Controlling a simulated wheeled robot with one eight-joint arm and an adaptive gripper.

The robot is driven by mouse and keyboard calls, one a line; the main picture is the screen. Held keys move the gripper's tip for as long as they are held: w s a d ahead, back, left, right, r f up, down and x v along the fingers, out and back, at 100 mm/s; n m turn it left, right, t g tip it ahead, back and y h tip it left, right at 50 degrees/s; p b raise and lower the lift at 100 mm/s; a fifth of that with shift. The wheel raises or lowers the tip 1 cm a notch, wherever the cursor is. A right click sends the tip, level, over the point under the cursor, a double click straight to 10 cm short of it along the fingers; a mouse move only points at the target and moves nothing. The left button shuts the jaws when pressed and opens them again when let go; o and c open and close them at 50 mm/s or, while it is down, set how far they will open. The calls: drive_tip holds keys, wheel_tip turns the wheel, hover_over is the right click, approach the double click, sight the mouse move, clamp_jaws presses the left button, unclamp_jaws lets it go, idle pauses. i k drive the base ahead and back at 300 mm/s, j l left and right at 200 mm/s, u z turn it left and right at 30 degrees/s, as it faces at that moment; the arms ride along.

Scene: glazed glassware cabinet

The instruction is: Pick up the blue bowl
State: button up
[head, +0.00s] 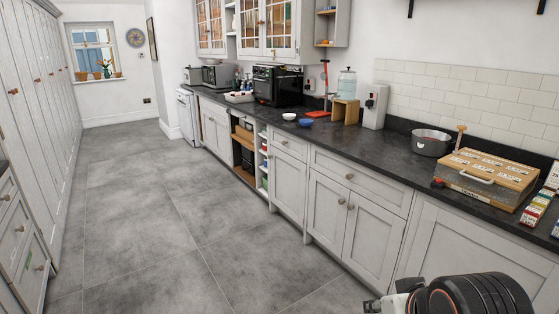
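The blue bowl (306,122) is small in the head view. It sits upright on the dark countertop (345,142), near the front edge, past the middle of the run. A white bowl (289,116) stands just left of it. My gripper (376,304) shows only in part at the bottom edge, beside the dark rounded part of my arm. It is far from the blue bowl, on the near side of the counter. Its fingers are cut off or too unclear to tell whether they are open.
A wooden stand (345,111), a red-based upright item (318,113) and a black oven (278,85) stand behind the bowls. A metal pot (431,143) and a wooden-lidded box (485,178) are nearer on the counter. The tiled floor (150,205) left of the cabinets is clear.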

sight(306, 124)
drive_tip(key=i, duration=2.4)
drive_tip(key=i+z, duration=0.15)
drive_tip(key=i, duration=0.3)
drive_tip(key=i+j+z, duration=0.2)
drive_tip(key=i, duration=0.2)
drive_tip(key=i+j+z, duration=0.15)
drive_tip(key=i, duration=0.3)
drive_tip(key=i+j+z, duration=0.15)
drive_tip(key=i, duration=0.25)
